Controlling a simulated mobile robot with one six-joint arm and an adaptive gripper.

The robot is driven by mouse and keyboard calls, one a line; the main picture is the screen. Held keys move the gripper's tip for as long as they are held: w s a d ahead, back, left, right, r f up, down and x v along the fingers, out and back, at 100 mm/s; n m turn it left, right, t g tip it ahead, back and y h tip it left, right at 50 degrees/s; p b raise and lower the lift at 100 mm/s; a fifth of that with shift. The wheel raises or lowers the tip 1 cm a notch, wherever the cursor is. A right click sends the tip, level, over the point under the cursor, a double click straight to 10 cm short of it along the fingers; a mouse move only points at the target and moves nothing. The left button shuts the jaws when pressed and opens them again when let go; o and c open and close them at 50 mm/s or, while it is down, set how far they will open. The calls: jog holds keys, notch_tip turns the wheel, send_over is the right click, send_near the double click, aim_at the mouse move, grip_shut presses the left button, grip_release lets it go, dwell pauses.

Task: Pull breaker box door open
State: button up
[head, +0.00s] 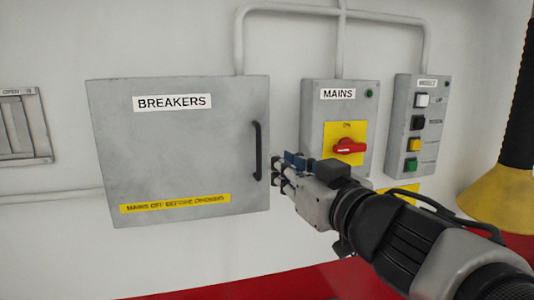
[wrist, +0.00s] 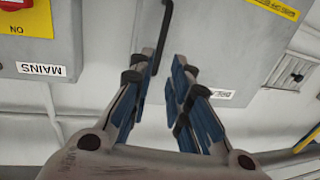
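The grey breaker box door (head: 180,150) is shut, with a "BREAKERS" label at its top and a yellow strip along its bottom. Its black vertical handle (head: 258,150) is near the right edge. My gripper (head: 283,168) is just right of the handle's lower half. In the wrist view, which shows the labels upside down, the blue-padded fingers of my gripper (wrist: 162,68) are apart with nothing held. The handle (wrist: 166,25) runs down toward the gap between the fingertips, and its lower part is partly hidden by the left finger. I cannot tell whether they touch.
The grey mains box (head: 312,115) with a red rotary switch (head: 348,147) stands right of the door, close behind my gripper. A button box (head: 405,130) is further right. A yellow and black post (head: 505,195) is at the far right.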

aim_at(260, 152)
jog(key=b+x, duration=0.1)
jog(key=x, duration=1)
jog(key=shift+w+a, duration=0.15)
jog(key=shift+c, duration=0.2)
grip_shut()
